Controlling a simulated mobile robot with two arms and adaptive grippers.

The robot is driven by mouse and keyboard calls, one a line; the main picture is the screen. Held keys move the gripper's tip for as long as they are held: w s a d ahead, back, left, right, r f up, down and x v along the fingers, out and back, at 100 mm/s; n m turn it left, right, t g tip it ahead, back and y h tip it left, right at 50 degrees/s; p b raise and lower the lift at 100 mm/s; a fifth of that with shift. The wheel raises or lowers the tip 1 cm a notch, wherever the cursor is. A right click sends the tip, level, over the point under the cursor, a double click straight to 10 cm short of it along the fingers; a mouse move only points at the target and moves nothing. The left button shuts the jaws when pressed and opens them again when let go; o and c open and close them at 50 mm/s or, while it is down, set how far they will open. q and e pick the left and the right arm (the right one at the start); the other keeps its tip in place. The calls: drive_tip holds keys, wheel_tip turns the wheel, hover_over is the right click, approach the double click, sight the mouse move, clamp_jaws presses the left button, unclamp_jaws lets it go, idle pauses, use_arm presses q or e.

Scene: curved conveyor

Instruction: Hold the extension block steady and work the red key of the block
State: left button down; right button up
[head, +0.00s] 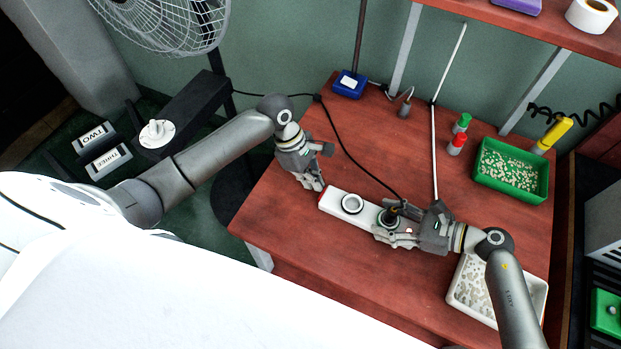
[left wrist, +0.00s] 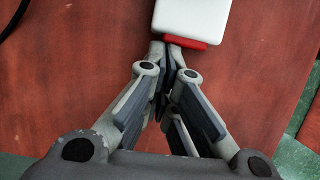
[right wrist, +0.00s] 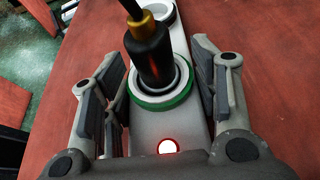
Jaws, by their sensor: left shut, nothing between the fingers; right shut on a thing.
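The white extension block (head: 369,212) lies on the red-brown table. One socket (head: 352,204) is empty; a black plug (right wrist: 151,52) with its cable stands in the green-ringed socket (right wrist: 168,103). A small light (right wrist: 168,147) near the block's end glows red. The red key (head: 322,197) is at the block's left end and also shows in the left wrist view (left wrist: 194,43). My left gripper (head: 319,186) is shut and empty, its tips right at the red key; I cannot tell whether they touch it. My right gripper (head: 389,223) is shut around the block's sides by the plug.
A green tray of pellets (head: 484,183), a red bottle (head: 456,144) and a green bottle (head: 461,123) stand at the right. A white tray (head: 469,302) is at the front right. The plug's black cable crosses the table.

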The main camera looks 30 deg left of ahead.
drive_tip(key=shift+s+a, duration=0.1)
drive_tip(key=shift+a, duration=0.05)
use_arm(q)
drive_tip(key=v, duration=1)
drive_tip(key=shift+a, duration=0.1)
use_arm(e)
drive_tip(key=o, duration=1.4)
drive_tip(key=v, duration=1.2)
use_arm(q)
drive_tip(key=shift+s+f, duration=0.1)
use_arm(e)
drive_tip(key=shift+f, duration=0.15)
